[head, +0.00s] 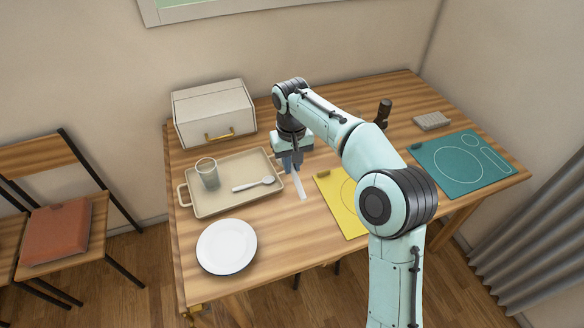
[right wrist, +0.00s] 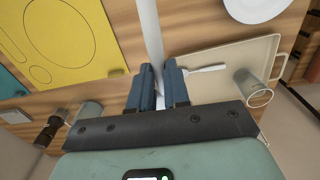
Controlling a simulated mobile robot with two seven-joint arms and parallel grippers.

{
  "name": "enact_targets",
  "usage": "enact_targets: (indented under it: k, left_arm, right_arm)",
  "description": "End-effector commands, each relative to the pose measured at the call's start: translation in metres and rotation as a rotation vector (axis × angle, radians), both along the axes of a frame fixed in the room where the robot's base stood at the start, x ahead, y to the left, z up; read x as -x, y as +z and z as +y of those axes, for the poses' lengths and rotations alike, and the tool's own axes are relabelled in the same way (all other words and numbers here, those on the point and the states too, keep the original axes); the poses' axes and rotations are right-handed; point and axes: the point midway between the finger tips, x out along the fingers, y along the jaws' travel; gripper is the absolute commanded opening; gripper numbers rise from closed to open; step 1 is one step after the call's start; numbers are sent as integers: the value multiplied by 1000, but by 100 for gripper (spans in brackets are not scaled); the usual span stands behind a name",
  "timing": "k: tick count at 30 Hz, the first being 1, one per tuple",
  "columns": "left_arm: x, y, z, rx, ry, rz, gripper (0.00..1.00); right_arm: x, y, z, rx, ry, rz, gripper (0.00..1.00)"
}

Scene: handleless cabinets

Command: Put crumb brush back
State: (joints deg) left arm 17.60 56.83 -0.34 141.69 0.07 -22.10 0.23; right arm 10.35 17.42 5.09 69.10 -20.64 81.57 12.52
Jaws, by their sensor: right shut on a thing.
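My right gripper (head: 292,163) points down over the table, just right of the beige tray. In the right wrist view its two blue fingers (right wrist: 157,80) are shut on a long, pale, narrow thing (right wrist: 149,30), which I take to be the crumb brush. In the head view its pale end (head: 300,186) sticks out toward the front, between the tray and the yellow mat. Its bristles cannot be made out, and its other end is hidden by the gripper. I cannot tell whether it touches the table. My left gripper is not in view.
The beige tray (head: 210,206) holds a cup (head: 208,173) and a spoon (head: 254,184). A white plate (head: 227,246) lies in front. A lidded box (head: 214,112) stands behind. Yellow mat (head: 335,197), teal mat (head: 460,163), dark mill (head: 384,113) and grey block (head: 431,121) are to the right.

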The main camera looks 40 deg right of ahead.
Motion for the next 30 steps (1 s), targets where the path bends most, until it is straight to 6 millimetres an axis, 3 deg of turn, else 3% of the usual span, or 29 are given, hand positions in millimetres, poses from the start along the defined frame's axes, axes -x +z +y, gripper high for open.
enact_targets:
  k: [12,22,30]
  left_arm:
    - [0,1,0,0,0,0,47]
    - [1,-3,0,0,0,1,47]
    - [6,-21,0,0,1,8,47]
  right_arm:
    - [42,-91,29,4,-297,2,0]
    - [55,-115,37,-4,-371,-2,0]
    - [56,-139,37,-4,-370,-1,0]
